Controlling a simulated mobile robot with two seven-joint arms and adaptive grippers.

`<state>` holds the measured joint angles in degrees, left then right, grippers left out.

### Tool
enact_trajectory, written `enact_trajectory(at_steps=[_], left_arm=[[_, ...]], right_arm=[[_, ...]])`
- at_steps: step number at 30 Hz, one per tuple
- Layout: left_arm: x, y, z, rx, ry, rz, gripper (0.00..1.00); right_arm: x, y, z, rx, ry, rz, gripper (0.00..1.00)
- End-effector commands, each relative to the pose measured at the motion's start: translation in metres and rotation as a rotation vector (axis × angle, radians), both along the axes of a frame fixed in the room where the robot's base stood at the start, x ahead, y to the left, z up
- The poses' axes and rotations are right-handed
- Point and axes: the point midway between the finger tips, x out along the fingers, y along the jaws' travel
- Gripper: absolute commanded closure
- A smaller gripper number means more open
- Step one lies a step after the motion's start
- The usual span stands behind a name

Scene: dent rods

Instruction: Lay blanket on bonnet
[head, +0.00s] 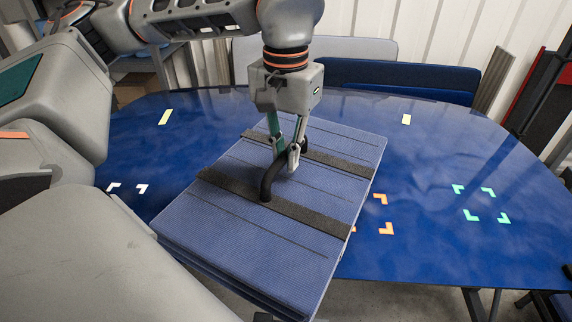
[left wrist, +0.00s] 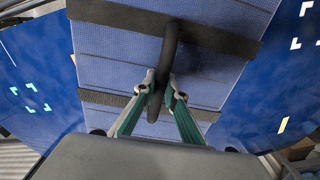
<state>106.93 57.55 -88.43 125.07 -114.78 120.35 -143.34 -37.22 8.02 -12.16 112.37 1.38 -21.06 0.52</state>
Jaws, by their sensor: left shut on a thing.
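The folded blue blanket (head: 310,230) is a flat, layered pad with two dark straps across it and a black loop handle (head: 268,184). It is over the blue bonnet (head: 440,150), tilted in the head view, and its near end reaches past the bonnet's front edge. I cannot tell whether it touches the bonnet. My left gripper (head: 286,160) is shut on the handle from above. In the left wrist view the fingers (left wrist: 158,95) pinch the handle (left wrist: 170,48), with the blanket (left wrist: 115,48) behind. My right gripper is not in view.
The bonnet carries orange corner marks (head: 386,228), green corner marks (head: 482,204), white corner marks (head: 142,188) and yellow strips (head: 406,119). Blue and grey panels (head: 400,75) lean behind it. A dark post (head: 545,85) stands at the right. The bonnet's right side is clear.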

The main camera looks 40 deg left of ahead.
Motion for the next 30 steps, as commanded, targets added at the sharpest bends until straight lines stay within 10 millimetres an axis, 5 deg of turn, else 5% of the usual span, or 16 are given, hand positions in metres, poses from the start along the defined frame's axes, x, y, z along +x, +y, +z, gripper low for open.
enact_trajectory(at_steps=[6,16,18,19,30], left_arm=[[0.000,0.000,-0.025,0.000,0.001,0.000,1.00],[0.000,0.000,-0.026,0.000,-0.001,0.000,1.00],[0.000,0.000,-0.027,0.001,0.001,0.000,0.76],[0.000,0.000,-0.027,0.001,0.001,0.000,0.72],[0.000,0.000,-0.025,0.000,0.000,0.000,0.72]], right_arm=[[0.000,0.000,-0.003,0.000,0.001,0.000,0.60],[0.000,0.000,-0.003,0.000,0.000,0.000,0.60],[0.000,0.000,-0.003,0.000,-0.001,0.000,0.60],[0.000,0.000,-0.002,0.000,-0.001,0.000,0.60],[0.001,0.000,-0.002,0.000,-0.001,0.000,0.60]])
